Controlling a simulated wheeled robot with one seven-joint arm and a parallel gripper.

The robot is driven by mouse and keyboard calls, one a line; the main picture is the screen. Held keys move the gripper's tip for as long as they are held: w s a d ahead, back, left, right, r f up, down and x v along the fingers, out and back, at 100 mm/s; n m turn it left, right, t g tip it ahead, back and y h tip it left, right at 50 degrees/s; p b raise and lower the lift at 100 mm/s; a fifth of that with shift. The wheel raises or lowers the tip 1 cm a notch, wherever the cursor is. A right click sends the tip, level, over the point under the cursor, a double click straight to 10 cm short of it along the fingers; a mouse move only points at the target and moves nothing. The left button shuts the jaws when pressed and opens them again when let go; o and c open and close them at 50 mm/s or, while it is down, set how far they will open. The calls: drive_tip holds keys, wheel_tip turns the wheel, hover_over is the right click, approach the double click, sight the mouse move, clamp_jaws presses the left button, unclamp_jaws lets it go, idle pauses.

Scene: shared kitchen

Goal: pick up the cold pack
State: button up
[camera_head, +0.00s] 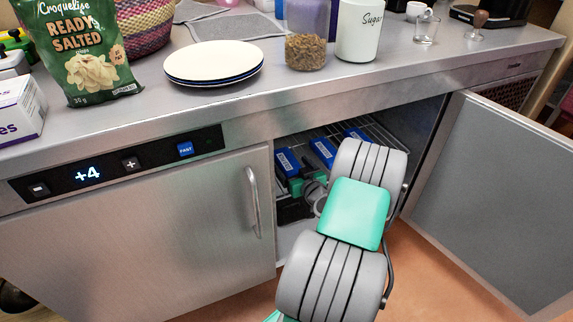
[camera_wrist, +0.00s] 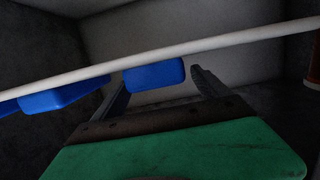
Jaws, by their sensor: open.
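Blue cold packs lie on a wire shelf inside the open fridge in the head view: one at the left (camera_head: 287,162), one in the middle (camera_head: 323,152) and one farther back at the right (camera_head: 357,134). In the wrist view, a blue pack (camera_wrist: 154,75) shows between the open fingers of my gripper (camera_wrist: 160,82), beyond a pale bar. I cannot tell whether the fingers touch it. Another blue pack (camera_wrist: 65,95) is to its left. In the head view my arm reaches into the fridge and hides part of the shelf.
The wire shelf's pale bar (camera_wrist: 200,46) crosses the wrist view close to the fingers. The fridge door (camera_head: 500,190) stands open at the right. The counter above holds stacked plates (camera_head: 214,62), a sugar canister (camera_head: 359,30) and a crisps bag (camera_head: 85,50).

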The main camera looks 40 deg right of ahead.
sight(290, 163)
drive_tip(key=x, duration=0.4)
drive_tip(key=shift+f+b, duration=0.15)
drive_tip(key=shift+b, duration=0.25)
drive_tip(key=shift+c, duration=0.5)
clamp_jaws()
